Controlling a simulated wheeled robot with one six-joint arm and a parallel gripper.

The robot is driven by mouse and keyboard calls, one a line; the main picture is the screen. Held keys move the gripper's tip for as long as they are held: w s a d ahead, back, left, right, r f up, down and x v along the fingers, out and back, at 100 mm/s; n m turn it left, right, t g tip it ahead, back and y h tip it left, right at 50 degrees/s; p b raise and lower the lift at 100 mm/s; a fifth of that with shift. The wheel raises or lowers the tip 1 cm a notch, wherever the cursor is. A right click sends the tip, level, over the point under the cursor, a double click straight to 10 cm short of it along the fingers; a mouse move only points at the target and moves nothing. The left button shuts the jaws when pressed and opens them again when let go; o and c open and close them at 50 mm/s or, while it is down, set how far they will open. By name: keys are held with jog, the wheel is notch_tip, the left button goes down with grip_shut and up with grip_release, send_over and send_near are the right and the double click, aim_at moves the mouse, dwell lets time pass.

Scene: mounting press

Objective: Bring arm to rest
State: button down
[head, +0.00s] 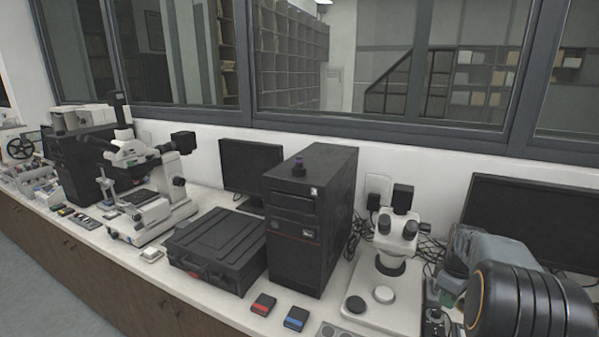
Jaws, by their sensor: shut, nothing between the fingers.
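Part of my own arm shows at the lower right of the head view, as a grey-blue link and a large black rounded joint. It is in front of the bench, beside the stereo microscope (392,262) and below the right monitor (535,215). I cannot make out my gripper or its fingers in this view. No object is seen held by the arm.
A black computer tower (310,215) stands mid-bench, beside a black case (217,248). A larger microscope (150,190) stands left. Windows run behind the crowded bench.

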jog(key=s+a+r+m+t, duration=0.2)
jog(key=s+a+r+m, duration=0.1)
jog(key=s+a, duration=0.5)
jog(key=s+a+r+m+t, duration=0.2)
jog(key=s+a+r+m, duration=0.2)
jog(key=s+a, duration=0.4)
jog(key=shift+a+t, duration=0.4)
jog(key=shift+a, duration=3.1)
